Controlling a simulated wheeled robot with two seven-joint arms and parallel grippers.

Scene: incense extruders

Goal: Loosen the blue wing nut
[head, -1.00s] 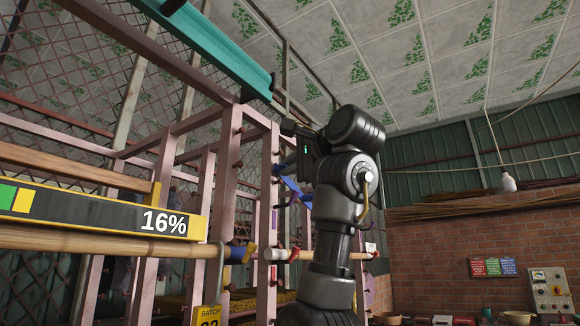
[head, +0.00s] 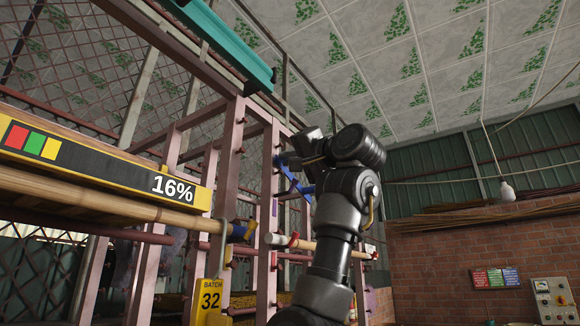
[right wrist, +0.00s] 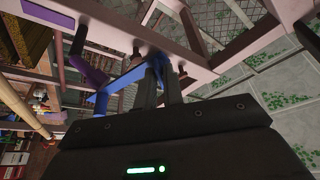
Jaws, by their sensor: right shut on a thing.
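The blue wing nut (head: 295,181) sits on a pink upright of the rack, near the middle of the head view. In the right wrist view, its long blue wing (right wrist: 120,79) slants down to the left from my fingers. My right gripper (head: 290,160) is at its upper end, seen from behind and partly hidden by my wrist. In the right wrist view, the fingers of the right gripper (right wrist: 160,72) are closed on the blue wing nut against the pink post. My left gripper is not in view.
A purple fitting (right wrist: 87,76) sits beside the wing nut. Pink rack posts (head: 228,180) and bamboo poles (head: 130,205) crowd the left. A yellow batch 32 sign (head: 209,300) hangs low. A teal beam (head: 222,40) runs overhead. The right side is open up to a brick wall (head: 430,265).

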